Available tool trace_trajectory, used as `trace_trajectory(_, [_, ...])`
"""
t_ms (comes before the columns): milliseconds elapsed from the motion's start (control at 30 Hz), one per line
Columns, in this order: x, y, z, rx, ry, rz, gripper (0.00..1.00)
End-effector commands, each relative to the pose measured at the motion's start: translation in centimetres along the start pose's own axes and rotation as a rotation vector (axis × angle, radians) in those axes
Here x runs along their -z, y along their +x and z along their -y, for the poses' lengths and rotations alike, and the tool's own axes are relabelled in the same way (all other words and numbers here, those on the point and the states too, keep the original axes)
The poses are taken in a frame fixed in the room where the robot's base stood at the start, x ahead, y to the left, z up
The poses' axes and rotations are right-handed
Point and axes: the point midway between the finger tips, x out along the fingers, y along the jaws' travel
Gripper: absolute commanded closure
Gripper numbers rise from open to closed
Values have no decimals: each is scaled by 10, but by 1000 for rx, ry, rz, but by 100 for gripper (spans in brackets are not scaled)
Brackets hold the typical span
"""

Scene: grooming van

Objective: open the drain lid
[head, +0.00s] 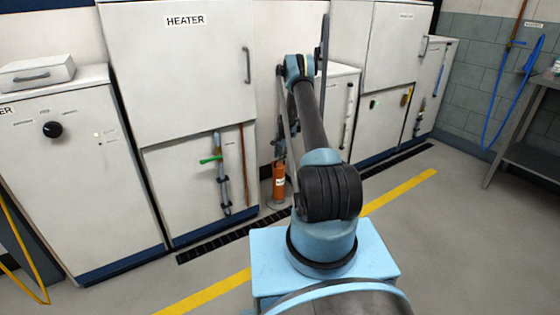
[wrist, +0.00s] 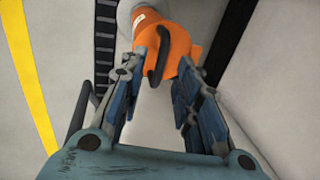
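An orange fitting (head: 279,183) with a pale label stands upright low in the gap between two white cabinets. In the wrist view, the orange fitting (wrist: 172,42) carries a black curved lever (wrist: 158,62) and sits on a pale round part. My gripper (wrist: 163,68) is open, with one finger on each side of the lever. I cannot tell whether either finger touches it. In the head view my gripper (head: 281,148) is just above the fitting, partly hidden by my arm. No part is clearly identifiable as the drain lid.
White cabinets (head: 178,80) stand close on both sides of the gap. A black slotted floor grate (head: 218,240) runs along their base, with a yellow floor line (head: 205,293) in front. A pipe with a green handle (head: 211,160) is on the left cabinet.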

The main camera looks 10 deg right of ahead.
Motion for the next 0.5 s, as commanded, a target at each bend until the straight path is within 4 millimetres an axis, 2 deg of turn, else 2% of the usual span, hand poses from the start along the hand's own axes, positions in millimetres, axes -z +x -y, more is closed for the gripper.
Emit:
trace_trajectory(200, [0,17,0,0,0,0,70])
trace_trajectory(500, [0,20,0,0,0,0,70])
